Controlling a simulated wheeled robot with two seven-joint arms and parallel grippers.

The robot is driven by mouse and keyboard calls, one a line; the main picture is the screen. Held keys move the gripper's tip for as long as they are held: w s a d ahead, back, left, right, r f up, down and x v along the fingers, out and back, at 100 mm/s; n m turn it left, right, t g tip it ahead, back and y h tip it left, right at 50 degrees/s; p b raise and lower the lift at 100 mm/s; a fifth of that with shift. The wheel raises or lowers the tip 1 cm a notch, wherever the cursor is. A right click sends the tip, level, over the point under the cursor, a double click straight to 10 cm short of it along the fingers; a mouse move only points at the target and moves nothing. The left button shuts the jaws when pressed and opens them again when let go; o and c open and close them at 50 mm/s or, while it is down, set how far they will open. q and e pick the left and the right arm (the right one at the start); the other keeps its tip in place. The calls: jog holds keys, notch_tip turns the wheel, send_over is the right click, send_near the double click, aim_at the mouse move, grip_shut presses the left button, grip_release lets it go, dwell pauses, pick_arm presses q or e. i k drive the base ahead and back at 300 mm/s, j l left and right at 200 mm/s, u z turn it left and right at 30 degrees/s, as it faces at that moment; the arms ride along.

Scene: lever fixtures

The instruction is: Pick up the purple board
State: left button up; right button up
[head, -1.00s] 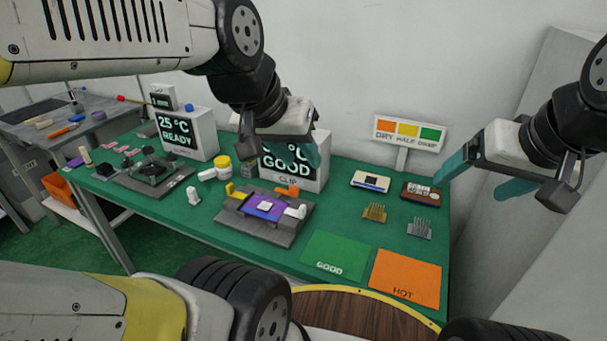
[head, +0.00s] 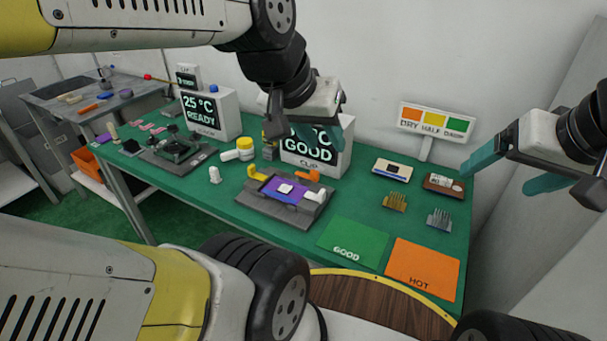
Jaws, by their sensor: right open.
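The purple board (head: 270,188) lies flat in a dark grey fixture (head: 285,212) on the green table, with a small white square on its middle. A yellow part (head: 255,172) stands at the fixture's left, and an orange part (head: 307,175) and a white block (head: 312,196) are at its right. My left gripper (head: 341,143) hangs above and behind the board, in front of the GOOD display; one teal finger shows, and its opening is unclear. My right gripper (head: 512,168) is open and empty, with teal fingers apart, off the table's right side.
A GOOD display box (head: 318,158) stands close behind the fixture. A READY display box (head: 211,113) and a black fixture (head: 177,150) are to the left. A green GOOD mat (head: 352,240) and an orange HOT mat (head: 422,268) lie front right. Two pin racks stand behind them.

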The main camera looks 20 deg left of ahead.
aim_at(285, 191)
jog(key=k+u, duration=0.1)
jog(key=u, duration=0.25)
jog(key=k+u, duration=0.1)
jog(key=u, duration=0.3)
